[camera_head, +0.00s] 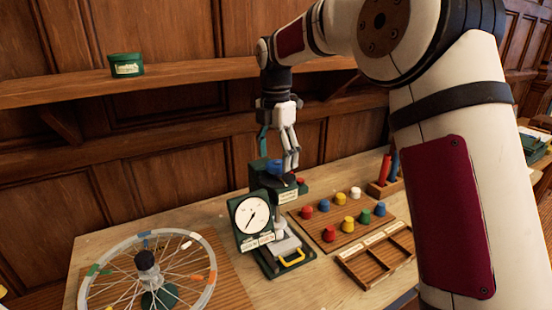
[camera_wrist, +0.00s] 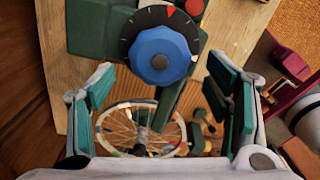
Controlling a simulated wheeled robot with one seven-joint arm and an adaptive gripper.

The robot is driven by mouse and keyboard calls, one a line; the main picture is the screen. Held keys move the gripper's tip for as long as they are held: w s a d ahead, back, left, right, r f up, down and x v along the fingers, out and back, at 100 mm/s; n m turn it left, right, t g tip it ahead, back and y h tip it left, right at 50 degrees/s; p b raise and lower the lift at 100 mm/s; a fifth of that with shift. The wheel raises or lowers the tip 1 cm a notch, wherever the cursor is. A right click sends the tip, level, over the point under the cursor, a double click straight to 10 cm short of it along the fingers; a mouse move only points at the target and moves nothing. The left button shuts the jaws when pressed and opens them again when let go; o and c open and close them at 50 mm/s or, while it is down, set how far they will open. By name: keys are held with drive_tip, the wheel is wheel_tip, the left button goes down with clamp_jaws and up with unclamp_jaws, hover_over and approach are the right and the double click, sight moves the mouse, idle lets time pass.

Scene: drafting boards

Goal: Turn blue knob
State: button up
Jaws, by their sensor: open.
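The blue knob (camera_head: 274,167) sits on a black dial on top of a dark green device (camera_head: 257,180) on the wooden bench. In the wrist view the blue knob (camera_wrist: 159,55) is faceted, with a black marked dial (camera_wrist: 128,40) around it and a red mark at its edge. My gripper (camera_head: 279,152) points down just above the knob. In the wrist view my gripper (camera_wrist: 160,105) is open, its teal pads wide apart to either side, with the knob ahead of them and nothing between them. I cannot tell the exact gap to the knob.
A gauge (camera_head: 251,218) stands in front of the device. A spoked wheel (camera_head: 99,294) is at left. A board with several coloured knobs (camera_head: 322,238) and a wooden tray (camera_head: 370,278) are at right. A shelf (camera_head: 190,82) with a green tin (camera_head: 126,66) runs behind.

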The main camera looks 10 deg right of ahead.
drive_tip(key=shift+f, duration=0.75)
drive_tip(key=c, duration=1.1)
drive_tip(key=shift+c, duration=0.2)
drive_tip(key=shift+m, duration=0.3)
